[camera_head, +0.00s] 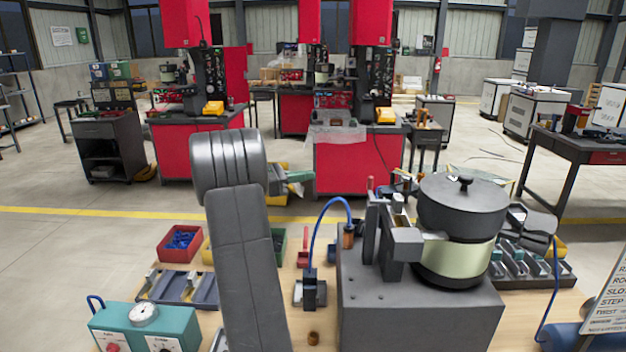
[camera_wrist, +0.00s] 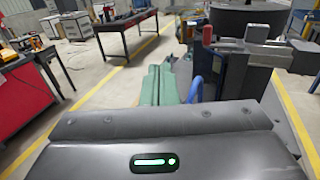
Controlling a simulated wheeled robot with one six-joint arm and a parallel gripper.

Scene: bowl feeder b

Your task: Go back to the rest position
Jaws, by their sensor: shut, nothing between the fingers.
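My arm stands raised at the left of the bench in the head view, clear of the bench top. My gripper (camera_head: 304,176) is at its upper end and points to the right. In the wrist view the green fingers of my gripper (camera_wrist: 160,72) lie together, shut and empty. The bowl feeder (camera_head: 460,215) has a dark lidded bowl with a pale band and stands on a grey base, to the right of my gripper and apart from it. My arm hides part of the bench's left side.
On the bench (camera_head: 315,328) are a red bin (camera_head: 181,243) with blue parts, a grey tray (camera_head: 177,288), a teal box (camera_head: 147,325) with a gauge, and a small fixture (camera_head: 310,292) with a blue hose. Red machines (camera_head: 360,165) stand behind, across open floor.

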